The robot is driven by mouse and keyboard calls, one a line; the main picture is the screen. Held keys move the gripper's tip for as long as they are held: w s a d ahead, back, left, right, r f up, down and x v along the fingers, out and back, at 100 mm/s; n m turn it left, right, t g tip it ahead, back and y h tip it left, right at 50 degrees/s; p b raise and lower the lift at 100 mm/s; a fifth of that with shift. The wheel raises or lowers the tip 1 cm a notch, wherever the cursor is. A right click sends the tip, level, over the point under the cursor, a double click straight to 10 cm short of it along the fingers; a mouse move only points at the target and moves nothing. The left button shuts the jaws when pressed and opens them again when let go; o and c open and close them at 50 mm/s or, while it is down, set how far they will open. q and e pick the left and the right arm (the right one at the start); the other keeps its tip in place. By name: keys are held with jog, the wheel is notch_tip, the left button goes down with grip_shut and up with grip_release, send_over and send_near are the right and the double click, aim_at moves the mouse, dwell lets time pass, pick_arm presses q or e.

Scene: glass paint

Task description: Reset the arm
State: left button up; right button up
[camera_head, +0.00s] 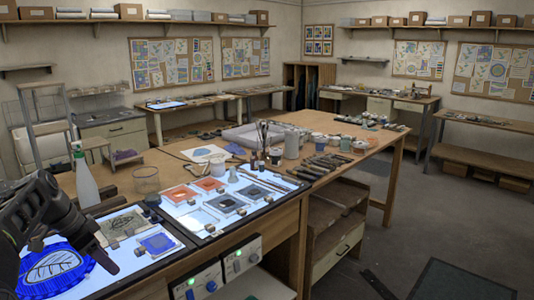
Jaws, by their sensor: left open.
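My left gripper (72,252) is at the lower left, dark, with its jaws open. It is over the near end of the lit light table (190,235). A blue round piece with a white leaf outline (55,268) lies on the lit surface below the gripper, partly covered by it. I see nothing held between the jaws. My right gripper does not show.
A white spray bottle (85,182) and a clear glass beaker (146,180) stand close to the left arm. Orange, dark and blue glass samples lie on the light table. Brushes in a jar (262,140) and several tools stand beyond. Open floor (430,220) lies to the right.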

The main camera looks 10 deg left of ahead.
pick_arm(q)
jog(key=w+d+f+n+g, duration=0.15)
jog(key=d+f, duration=0.25)
jog(key=f, duration=0.4)
jog(key=w+d+f+n+t, duration=0.1)
jog(key=w+d+f, duration=0.3)
jog(key=f, duration=0.5)
jog(key=s+d+f+n+g, duration=0.1)
jog(key=s+d+f, duration=0.1)
jog(key=d+f, duration=0.45)
jog(key=s+d+f+n, duration=0.1)
jog(key=s+d+f, duration=0.2)
jog(key=d+f, duration=0.35)
jog(key=s+d+f+n+g+h, duration=0.1)
jog(key=s+d+f+n, duration=0.1)
jog(key=s+d+f, duration=1)
jog(key=s+d+n, duration=0.1)
jog(key=s+d, duration=0.3)
jog(key=s, duration=0.3)
jog(key=s+d+f+n, duration=0.1)
jog(key=s+d, duration=0.3)
jog(key=s, duration=0.4)
jog(key=shift+d+g, duration=0.25)
jog(key=shift+g, duration=0.2)
jog(key=shift+w, duration=0.1)
jog(key=shift+c, duration=0.5)
